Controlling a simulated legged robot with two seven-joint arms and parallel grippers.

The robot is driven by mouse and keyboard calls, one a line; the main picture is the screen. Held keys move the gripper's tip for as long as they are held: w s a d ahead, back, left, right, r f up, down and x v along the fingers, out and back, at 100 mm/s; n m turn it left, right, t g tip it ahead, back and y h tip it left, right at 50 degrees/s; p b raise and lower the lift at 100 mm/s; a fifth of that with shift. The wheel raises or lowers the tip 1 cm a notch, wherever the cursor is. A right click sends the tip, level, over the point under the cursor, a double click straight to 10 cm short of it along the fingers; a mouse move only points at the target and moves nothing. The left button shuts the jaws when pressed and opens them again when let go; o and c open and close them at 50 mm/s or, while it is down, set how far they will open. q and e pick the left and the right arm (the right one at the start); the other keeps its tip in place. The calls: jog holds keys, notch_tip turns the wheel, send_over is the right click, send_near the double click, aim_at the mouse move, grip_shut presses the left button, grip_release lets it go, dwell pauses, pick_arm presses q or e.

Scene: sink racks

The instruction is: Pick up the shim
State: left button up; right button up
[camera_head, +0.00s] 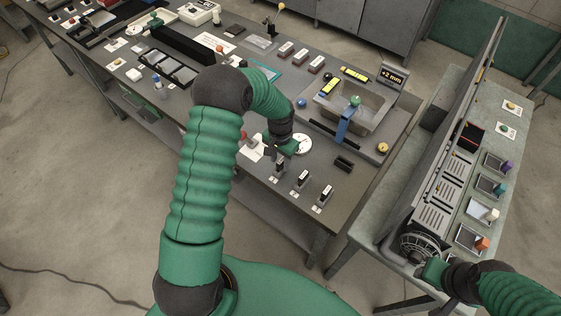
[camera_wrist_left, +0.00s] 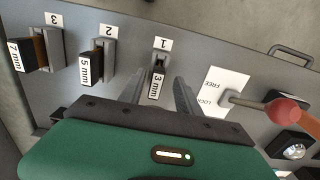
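Three labelled shims stand in small holders by the table's front edge: the 3 mm shim (camera_wrist_left: 155,87) at number 1, the 5 mm shim (camera_wrist_left: 91,71) at number 2 and the 7 mm shim (camera_wrist_left: 26,54) at number 3. In the head view the 3 mm shim (camera_head: 280,169) is nearest my left gripper (camera_head: 284,150). In the left wrist view my left gripper (camera_wrist_left: 160,92) is open, its fingers on either side of the 3 mm shim with gaps showing. My right gripper (camera_head: 432,269) is at the lower right, its fingers unclear.
A red-knobbed lever (camera_wrist_left: 285,111) with a FREE/LOCK plate (camera_wrist_left: 226,90) stands beside holder 1. A white round dial (camera_head: 302,145) is behind my left gripper. A grey tray (camera_head: 352,104) and a "+2 mm" display (camera_head: 393,76) stand further back. The right bench (camera_head: 480,150) holds several small blocks.

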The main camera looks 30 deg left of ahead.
pick_arm(q)
jog(key=shift+d+r, duration=0.2)
jog(key=shift+d, duration=0.2)
grip_shut()
jog(key=shift+a, duration=0.2)
